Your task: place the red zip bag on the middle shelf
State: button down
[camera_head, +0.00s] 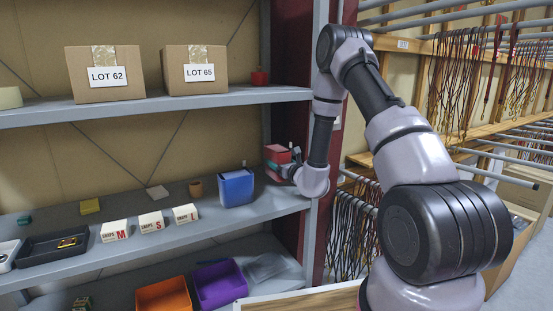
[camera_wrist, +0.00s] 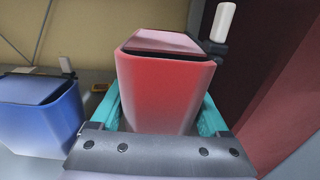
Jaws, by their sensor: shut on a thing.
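The red zip bag (camera_wrist: 163,92) fills the middle of the wrist view, upright between the teal fingers of my gripper (camera_wrist: 162,112). My gripper is shut on it. In the head view the red bag (camera_head: 277,154) shows at the right end of the middle shelf (camera_head: 200,232), partly hidden by my gripper (camera_head: 281,165). I cannot tell whether the bag's base touches the shelf. A blue bin-like bag (camera_head: 236,188) stands to its left on the same shelf, apart from it; it also shows in the wrist view (camera_wrist: 40,115).
A dark red rack post (camera_head: 292,120) stands close to the right of my gripper. Boxes (camera_head: 104,92) stand on the upper shelf, orange and purple bins (camera_head: 219,284) below.

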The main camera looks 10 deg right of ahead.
aim_at(278, 177)
jog(key=shift+f, duration=2.75)
jog(key=shift+f, duration=0.55)
